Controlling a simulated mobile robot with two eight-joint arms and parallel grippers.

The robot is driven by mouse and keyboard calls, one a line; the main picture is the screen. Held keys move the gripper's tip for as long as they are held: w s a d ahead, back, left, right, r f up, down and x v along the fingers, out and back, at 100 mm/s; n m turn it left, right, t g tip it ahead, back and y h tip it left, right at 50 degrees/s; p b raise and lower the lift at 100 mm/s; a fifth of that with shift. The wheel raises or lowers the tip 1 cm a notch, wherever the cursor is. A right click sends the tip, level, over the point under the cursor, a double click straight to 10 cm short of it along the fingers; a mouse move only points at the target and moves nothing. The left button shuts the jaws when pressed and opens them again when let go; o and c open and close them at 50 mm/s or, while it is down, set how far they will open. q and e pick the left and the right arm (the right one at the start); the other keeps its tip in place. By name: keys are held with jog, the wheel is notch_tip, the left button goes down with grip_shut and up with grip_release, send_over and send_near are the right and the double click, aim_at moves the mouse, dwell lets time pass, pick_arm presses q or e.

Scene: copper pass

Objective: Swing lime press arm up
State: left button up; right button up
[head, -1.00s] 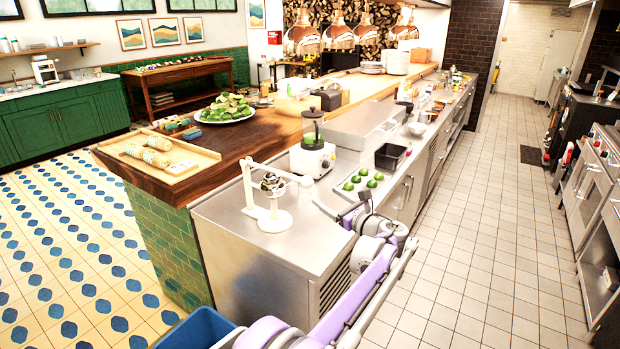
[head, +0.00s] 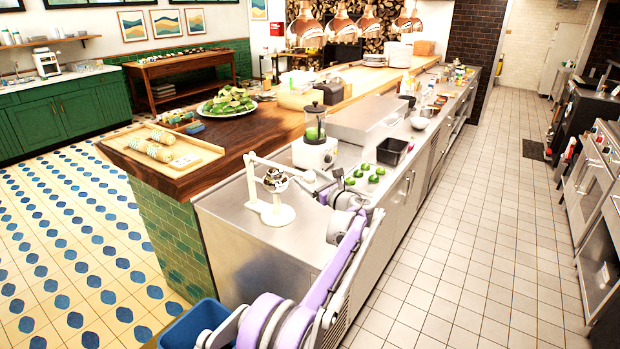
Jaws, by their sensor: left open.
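The white lime press (head: 272,212) stands on the near end of the steel counter. Its white arm slopes gently down from the post at the left to a tip at the right. My left gripper (head: 317,187) is open, just right of and slightly below the tip of the press arm. It looks very close to the tip; I cannot tell whether they touch. The fingers are small and partly lost against the counter. My right gripper is out of view.
A blender (head: 314,143) stands just behind the press. Several green limes (head: 374,178) lie on the counter to the right, near a black bin (head: 392,151). A wooden tray (head: 165,150) lies on the wooden counter. A blue bin (head: 195,325) stands on the floor at the near left.

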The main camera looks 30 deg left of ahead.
pick_arm(q)
grip_shut()
dwell(0.3)
dwell(1.1)
